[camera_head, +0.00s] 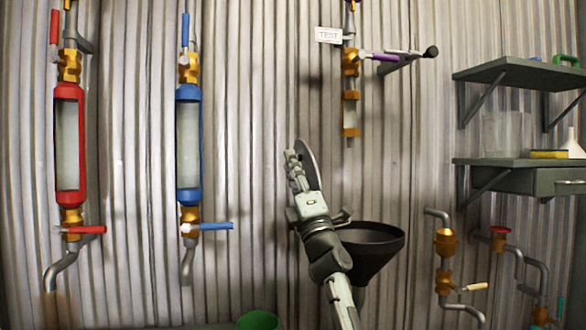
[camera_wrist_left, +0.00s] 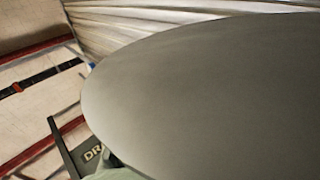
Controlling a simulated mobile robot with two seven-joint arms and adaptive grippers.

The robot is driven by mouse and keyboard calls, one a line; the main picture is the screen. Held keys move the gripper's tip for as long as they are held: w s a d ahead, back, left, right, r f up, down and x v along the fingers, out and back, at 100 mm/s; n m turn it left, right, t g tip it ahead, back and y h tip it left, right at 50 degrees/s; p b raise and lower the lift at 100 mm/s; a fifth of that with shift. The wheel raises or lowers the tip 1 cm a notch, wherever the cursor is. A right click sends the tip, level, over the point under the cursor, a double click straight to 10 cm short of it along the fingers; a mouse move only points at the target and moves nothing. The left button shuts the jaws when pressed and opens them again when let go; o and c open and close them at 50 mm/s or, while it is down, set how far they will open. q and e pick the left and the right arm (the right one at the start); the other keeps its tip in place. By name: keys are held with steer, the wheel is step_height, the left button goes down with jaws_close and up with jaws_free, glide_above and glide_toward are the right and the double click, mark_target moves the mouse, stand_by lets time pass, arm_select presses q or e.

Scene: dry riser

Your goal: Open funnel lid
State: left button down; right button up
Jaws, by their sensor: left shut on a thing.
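The black funnel (camera_head: 375,247) is at the lower middle of the head view, its wide mouth facing up and uncovered on the visible side. Its lid (camera_head: 308,160) is a dark round disc, raised steeply above the funnel's left side and seen nearly edge-on. My left gripper (camera_head: 293,160) is shut on the lid at its upper part; the fingertips are small and partly overlap it. In the left wrist view the lid (camera_wrist_left: 210,95) is a large grey disc that fills most of the picture. My left arm hides the lid's lower edge and part of the funnel. My right gripper is not in view.
A red column (camera_head: 68,135) and a blue column (camera_head: 188,140) with valve handles stand on the left wall. A pipe with a purple handle (camera_head: 383,57) is above right. Shelves (camera_head: 525,75) and low valve pipes are at right. A green bucket (camera_head: 258,320) is below.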

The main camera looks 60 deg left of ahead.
arm_select(q)
steer(key=c, duration=1.2)
jaws_free()
steer(key=shift+d+f, duration=0.1)
steer(key=v, duration=1.1)
steer(key=shift+d+f, duration=0.3)
